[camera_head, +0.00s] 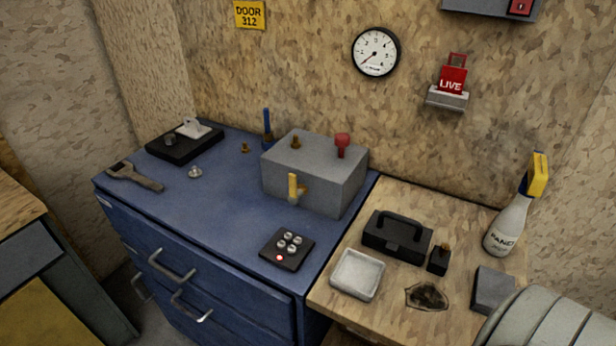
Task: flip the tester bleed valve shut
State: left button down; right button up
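The tester appears to be the grey box (315,175) at the right end of the blue cabinet top. A yellow lever (293,186) stands upright at its front face, beside a small brass fitting (303,190). This looks like the bleed valve; whether it is open or shut I cannot tell. On top of the box are a red knob (342,142) and a brass fitting (295,142). Neither of my grippers is in view, and nothing touches the lever.
A black pad with silver buttons and a red light (287,250) lies in front of the box. A wrench (136,177) and black plate (184,142) lie left. The wooden bench (388,314) holds a white tray (357,275), black case (398,238) and spray bottle (508,228).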

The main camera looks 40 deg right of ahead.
aim_at(295, 194)
jog(key=z, duration=0.95)
jog(key=k+j, duration=0.1)
jog(key=j, duration=0.15)
